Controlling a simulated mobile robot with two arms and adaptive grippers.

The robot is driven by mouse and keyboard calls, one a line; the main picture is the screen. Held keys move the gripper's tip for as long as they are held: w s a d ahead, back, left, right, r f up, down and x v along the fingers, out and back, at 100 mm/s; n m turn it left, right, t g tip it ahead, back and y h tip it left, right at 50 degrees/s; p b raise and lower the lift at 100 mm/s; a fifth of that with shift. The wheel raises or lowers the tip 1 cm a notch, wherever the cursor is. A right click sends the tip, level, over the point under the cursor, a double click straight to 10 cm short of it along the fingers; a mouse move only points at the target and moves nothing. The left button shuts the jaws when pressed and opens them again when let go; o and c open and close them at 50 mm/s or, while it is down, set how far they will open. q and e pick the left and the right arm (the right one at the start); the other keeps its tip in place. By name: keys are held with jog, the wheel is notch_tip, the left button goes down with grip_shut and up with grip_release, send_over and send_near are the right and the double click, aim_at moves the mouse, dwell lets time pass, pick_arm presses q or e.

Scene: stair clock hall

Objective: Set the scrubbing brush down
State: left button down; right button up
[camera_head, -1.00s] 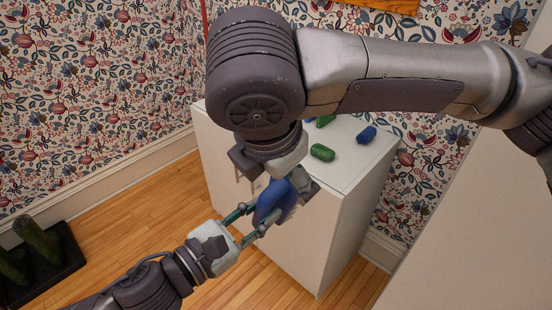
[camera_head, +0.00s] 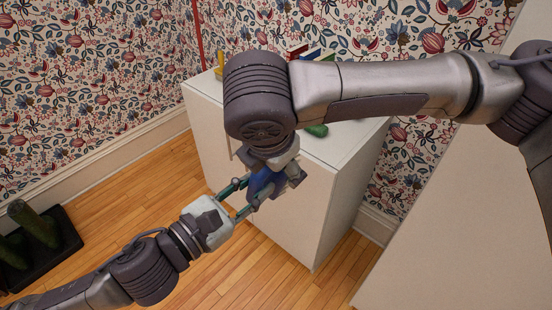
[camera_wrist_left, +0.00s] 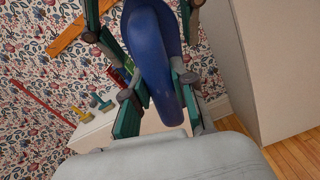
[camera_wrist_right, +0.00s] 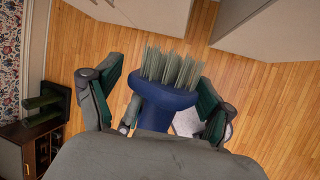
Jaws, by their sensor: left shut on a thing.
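The scrubbing brush (camera_head: 264,180) has a blue body and is held in the air in front of the white cabinet. My left gripper (camera_head: 250,192) is shut on it from the lower left. In the left wrist view the blue body (camera_wrist_left: 155,65) lies between the left fingers. In the right wrist view the brush (camera_wrist_right: 163,98) shows its pale bristles, between the fingers of my right gripper (camera_wrist_right: 160,110). Whether those fingers press on it is unclear. In the head view the right arm hides part of the brush and most of the right gripper (camera_head: 285,175).
The white cabinet (camera_head: 350,150) has a green object (camera_head: 317,131) on top, and a yellow one (camera_head: 219,70) at its back left. The left wrist view shows a teal-headed brush (camera_wrist_left: 102,102) there. A dark tray (camera_head: 70,240) with green items stands on the floor at left.

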jog(key=c, duration=0.8)
pick_arm(q)
jog(key=c, duration=0.9)
grip_release()
pick_arm(e)
jog(key=shift+c, duration=0.4)
pick_arm(q)
jog(key=shift+o, duration=0.2)
jog(key=shift+f, duration=0.1)
